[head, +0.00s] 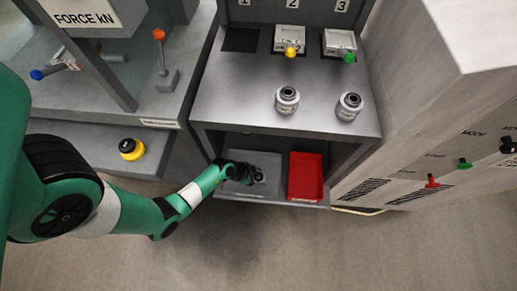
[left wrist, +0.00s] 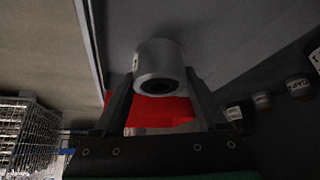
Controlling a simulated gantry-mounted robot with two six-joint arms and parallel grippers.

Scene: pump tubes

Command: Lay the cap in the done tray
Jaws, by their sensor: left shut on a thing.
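The cap shows in the left wrist view as a short grey cylinder (left wrist: 157,61) with a dark hole in its end. My left gripper (head: 254,174) is shut on it, one finger on each side. In the head view the gripper is in the lower shelf opening, at a grey tray (head: 237,187); the cap (head: 260,178) is small and partly hidden there. I cannot tell whether it touches the tray. A red tray (head: 306,177) lies to the right of the grey one; its front label is too small to read. My right gripper is not in view.
Two grey cylinders with dark tops (head: 287,100) (head: 349,106) stand on the bench (head: 235,95) above the shelf. The bench top overhangs the trays. A cabinet with coloured knobs (head: 464,163) stands to the right. A yellow-and-black button (head: 132,149) is at the left.

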